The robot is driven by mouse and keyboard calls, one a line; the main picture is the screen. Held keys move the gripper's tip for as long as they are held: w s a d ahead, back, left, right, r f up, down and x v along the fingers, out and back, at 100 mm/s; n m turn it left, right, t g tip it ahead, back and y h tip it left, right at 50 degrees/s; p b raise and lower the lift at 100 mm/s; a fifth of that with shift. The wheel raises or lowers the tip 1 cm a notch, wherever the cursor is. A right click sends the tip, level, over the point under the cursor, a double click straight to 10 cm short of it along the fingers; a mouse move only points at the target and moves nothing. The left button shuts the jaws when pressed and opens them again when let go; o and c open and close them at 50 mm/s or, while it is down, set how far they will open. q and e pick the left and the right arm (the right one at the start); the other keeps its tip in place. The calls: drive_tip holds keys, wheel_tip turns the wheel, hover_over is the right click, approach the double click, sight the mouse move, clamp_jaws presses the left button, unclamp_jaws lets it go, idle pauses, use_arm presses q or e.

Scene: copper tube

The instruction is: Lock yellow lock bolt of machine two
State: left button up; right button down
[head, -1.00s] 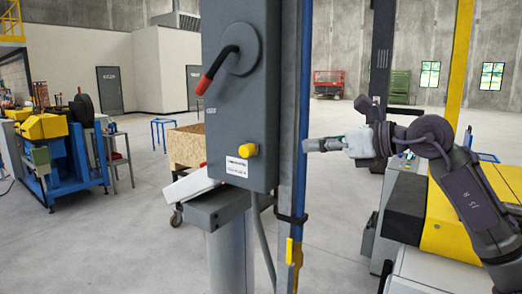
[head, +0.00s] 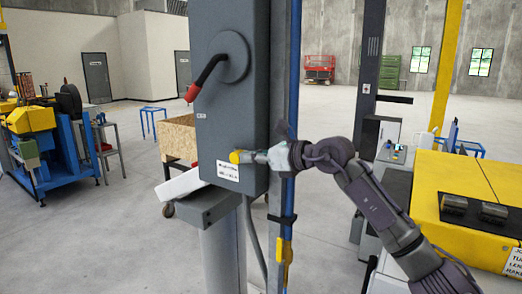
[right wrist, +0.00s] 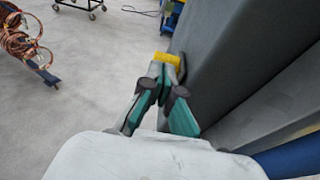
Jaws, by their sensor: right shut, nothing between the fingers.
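The yellow lock bolt (head: 236,156) sticks out low on the front of a grey cabinet (head: 225,110), just above a white label. It also shows in the right wrist view (right wrist: 167,59), just beyond the fingertips. My right gripper (head: 256,157) reaches in from the right, its fingers shut and empty. Its tips (right wrist: 160,74) are at the bolt; I cannot tell whether they touch it. My left gripper is not in view.
A black lever with a red grip (head: 207,80) hangs on the cabinet above the bolt. A blue post (head: 291,190) with a yellow part (head: 284,249) stands right beside it. A yellow machine (head: 455,190) is at the right.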

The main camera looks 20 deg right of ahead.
sight(238, 152)
idle(0.3)
drive_tip(key=w+a, duration=0.2)
drive_tip(key=shift+w+r+p, duration=0.15)
drive_tip(key=shift+w+p, duration=0.15)
drive_tip(key=shift+p, duration=0.1)
drive_tip(key=shift+w+a, duration=0.25)
drive_tip(key=shift+w, duration=0.05)
drive_tip(key=shift+s, duration=0.1)
drive_tip(key=shift+d, duration=0.1)
